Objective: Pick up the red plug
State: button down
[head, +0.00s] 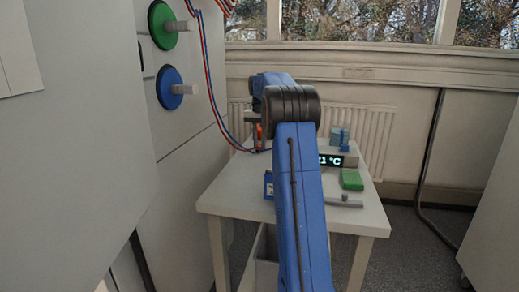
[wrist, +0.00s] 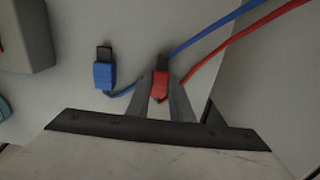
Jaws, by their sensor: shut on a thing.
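The red plug (wrist: 160,84) is between the two fingers of my gripper (wrist: 163,97) in the wrist view. The fingers are shut on it, one on each side. Its dark tip points away from the gripper's palm, and a red cable runs from it to the upper right. In the head view a small orange-red spot, likely the plug (head: 259,131), shows beside my gripper (head: 257,140) above the table, mostly hidden by my arm. I cannot tell whether the plug touches the table.
A blue plug (wrist: 104,73) with a blue cable lies left of the red one. The white table (head: 235,192) also holds a temperature display (head: 337,160), a green block (head: 351,179) and a grey handled piece (head: 345,201). A tall cabinet stands at left.

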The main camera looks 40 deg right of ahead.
aim_at(260, 145)
notch_tip(260, 145, up, 7)
jog(key=n, duration=1.5)
jog(key=shift+d+r, duration=0.1)
jog(key=shift+r, duration=0.1)
jog(key=n, duration=0.3)
jog(key=f+n, duration=0.1)
jog(key=n, duration=0.3)
jog(key=shift+f, duration=0.1)
jog(key=n, duration=0.4)
jog(key=shift+f, duration=0.35)
jog(key=n, duration=0.3)
jog(key=shift+f+n, duration=0.25)
jog(key=shift+n, duration=0.05)
jog(key=shift+f, duration=0.15)
jog(key=shift+f, duration=2.2)
